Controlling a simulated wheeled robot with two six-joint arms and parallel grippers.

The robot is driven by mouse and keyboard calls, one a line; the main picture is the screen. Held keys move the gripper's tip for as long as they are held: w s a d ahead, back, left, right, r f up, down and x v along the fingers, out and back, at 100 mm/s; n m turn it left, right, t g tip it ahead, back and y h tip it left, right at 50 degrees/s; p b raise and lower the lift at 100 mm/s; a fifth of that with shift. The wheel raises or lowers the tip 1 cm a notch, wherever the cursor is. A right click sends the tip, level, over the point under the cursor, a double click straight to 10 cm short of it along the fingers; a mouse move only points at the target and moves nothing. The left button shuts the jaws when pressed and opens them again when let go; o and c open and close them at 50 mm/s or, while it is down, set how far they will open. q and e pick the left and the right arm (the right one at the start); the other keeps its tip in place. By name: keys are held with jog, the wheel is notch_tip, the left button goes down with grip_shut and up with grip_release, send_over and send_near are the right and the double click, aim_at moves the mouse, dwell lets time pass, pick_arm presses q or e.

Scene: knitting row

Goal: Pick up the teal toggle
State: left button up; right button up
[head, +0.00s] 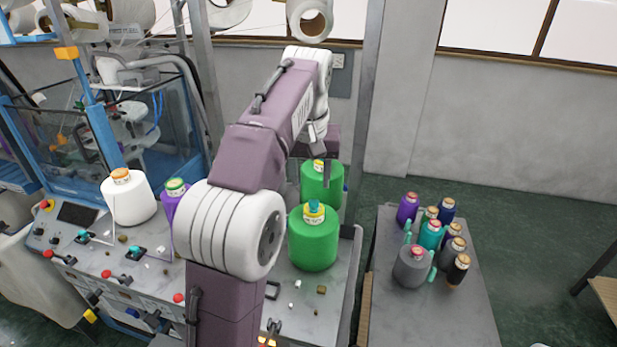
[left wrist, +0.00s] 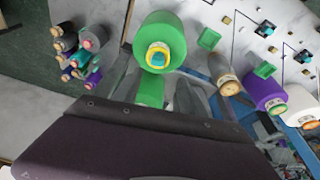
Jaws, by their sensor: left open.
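A small teal piece, which looks like a toggle (head: 314,207), sits on the yellow top of the front green cone (head: 313,243). In the left wrist view the teal piece (left wrist: 158,59) shows in the yellow core of a green cone (left wrist: 162,28). Other teal toggles (head: 84,236) (head: 137,253) are on the machine panel. My left gripper (head: 319,160) is over the rear green cone (head: 322,184), behind the teal piece. Its fingers (left wrist: 155,88) are open in the left wrist view, with a green surface between them. No toggle is seen held. My right gripper is out of view.
Several spools stand on a grey table (head: 455,310) at the right. A metal post (head: 365,110) rises behind the green cones.

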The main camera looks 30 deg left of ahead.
pick_arm(q)
notch_tip(320, 180, up, 3)
jog(key=d+p, duration=0.1)
jog(key=d, duration=0.2)
send_over(315, 201)
jog(key=s, duration=0.1)
notch_tip(315, 201, down, 5)
jog(key=shift+s+a+r, duration=0.1)
jog(key=shift+s+a, duration=0.05)
jog(key=f, duration=0.4)
jog(key=shift+w+d+f, duration=0.3)
jog(key=shift+w, duration=0.05)
jog(key=shift+w+a+f, duration=0.15)
jog(key=shift+a, duration=0.2)
jog(key=shift+d, duration=0.1)
jog(key=c, duration=0.7)
jog(key=shift+d, duration=0.2)
grip_shut()
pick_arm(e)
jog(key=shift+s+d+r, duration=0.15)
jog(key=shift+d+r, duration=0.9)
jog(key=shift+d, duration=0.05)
